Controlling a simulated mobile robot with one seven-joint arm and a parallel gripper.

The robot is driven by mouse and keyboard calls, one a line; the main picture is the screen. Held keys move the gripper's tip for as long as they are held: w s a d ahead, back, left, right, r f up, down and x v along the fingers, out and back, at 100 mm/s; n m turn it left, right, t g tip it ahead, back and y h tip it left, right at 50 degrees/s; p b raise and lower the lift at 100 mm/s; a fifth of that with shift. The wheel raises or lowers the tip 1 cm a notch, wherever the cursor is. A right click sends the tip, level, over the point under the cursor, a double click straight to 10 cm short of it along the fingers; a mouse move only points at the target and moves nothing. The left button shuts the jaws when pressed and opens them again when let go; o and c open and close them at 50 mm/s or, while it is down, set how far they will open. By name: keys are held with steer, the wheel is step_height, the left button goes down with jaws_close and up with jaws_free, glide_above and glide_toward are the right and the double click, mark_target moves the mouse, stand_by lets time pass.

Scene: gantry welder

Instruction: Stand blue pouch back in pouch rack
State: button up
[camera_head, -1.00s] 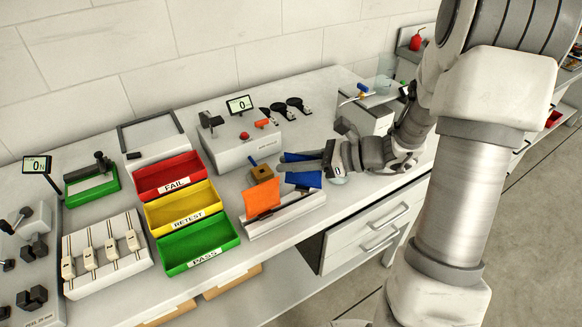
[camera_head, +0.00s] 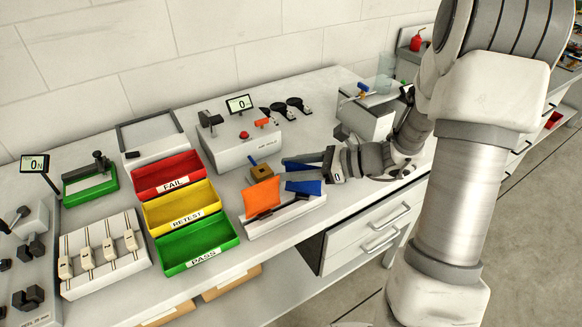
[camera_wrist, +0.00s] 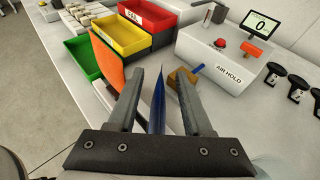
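The blue pouch (camera_head: 304,186) stands at the right part of the pale pouch rack (camera_head: 282,220), tilted, with its lower edge at the rack; how deep it sits is hard to tell. The orange pouch (camera_head: 262,197) stands in the rack to its left. My gripper (camera_head: 287,163) reaches in from the right, around the blue pouch's upper part. In the wrist view, my gripper (camera_wrist: 160,72) is open, with one finger on each side of the blue pouch (camera_wrist: 158,106), seen edge-on. Gaps show between the pouch and both fingers.
The red, yellow and green trays (camera_head: 195,210) stand left of the rack. A wooden block with a blue handle (camera_head: 261,172) is close behind the pouches. The air hold machine (camera_head: 238,143) stands further back. The bench's front edge (camera_head: 300,238) is close to the rack.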

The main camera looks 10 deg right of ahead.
steer(key=shift+r+p, duration=0.4)
steer(key=shift+r, duration=0.15)
steer(key=p+v, duration=0.1)
steer(key=v, duration=1.1)
steer(key=shift+p, duration=0.3)
steer(key=shift+r, duration=0.1)
